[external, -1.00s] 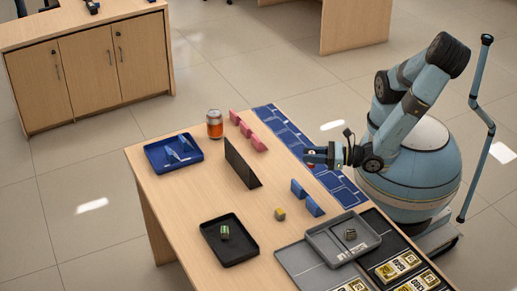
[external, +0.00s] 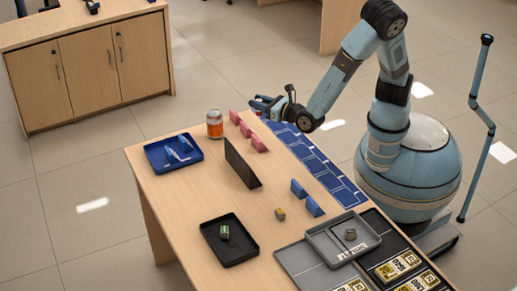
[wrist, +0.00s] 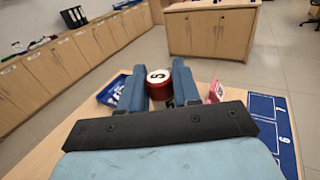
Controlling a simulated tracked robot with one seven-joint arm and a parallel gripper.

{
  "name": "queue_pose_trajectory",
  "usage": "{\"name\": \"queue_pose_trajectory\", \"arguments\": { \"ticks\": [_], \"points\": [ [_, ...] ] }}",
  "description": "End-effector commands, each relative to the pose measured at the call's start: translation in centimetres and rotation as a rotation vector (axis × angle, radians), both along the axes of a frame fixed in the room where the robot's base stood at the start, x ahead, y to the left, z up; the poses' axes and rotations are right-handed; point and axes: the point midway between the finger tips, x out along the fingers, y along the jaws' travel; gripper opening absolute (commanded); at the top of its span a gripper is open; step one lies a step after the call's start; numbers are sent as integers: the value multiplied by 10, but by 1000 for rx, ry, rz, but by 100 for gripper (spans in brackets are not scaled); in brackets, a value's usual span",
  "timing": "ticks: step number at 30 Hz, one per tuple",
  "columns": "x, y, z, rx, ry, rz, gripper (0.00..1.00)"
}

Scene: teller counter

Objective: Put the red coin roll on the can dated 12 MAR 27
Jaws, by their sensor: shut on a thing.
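My gripper (external: 260,103) is raised above the table's far right edge, near the pink blocks. In the wrist view its two blue fingers (wrist: 160,90) are shut on the red coin roll (wrist: 160,93), which shows a white end marked 5. The roll cannot be made out in the external view. An orange-red can (external: 214,126) with a grey top stands upright at the table's far end, left of my gripper. Its date cannot be read. In the wrist view I cannot clearly separate a can from the red shape between the fingers.
A blue tray (external: 150,155) with bluish pieces lies left of the can. Pink blocks (external: 246,130) and a dark upright panel (external: 238,165) stand nearby. A black tray (external: 240,252), a yellow piece (external: 280,214), blue blocks (external: 313,206) and a grey tray (external: 365,245) are nearer.

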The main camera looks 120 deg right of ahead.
Motion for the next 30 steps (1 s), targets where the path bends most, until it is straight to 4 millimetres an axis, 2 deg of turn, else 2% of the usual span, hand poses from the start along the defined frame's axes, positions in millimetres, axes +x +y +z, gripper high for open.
{"name": "queue_pose_trajectory", "arguments": {
  "ticks": [1, 6, 12, 15, 21, 26, 30],
  "points": [
    [-2, -18, 5, 0, -4, -29, 0],
    [-10, -68, 21, -7, -8, -109, 0],
    [-24, -117, 38, -15, -11, -189, 0],
    [-30, -133, 44, -18, -13, -214, 0],
    [-32, -148, 47, -24, -12, -237, 0],
    [-15, -157, 39, -25, -11, -240, 0],
    [8, -167, 27, -25, -11, -239, 0]
  ]
}}
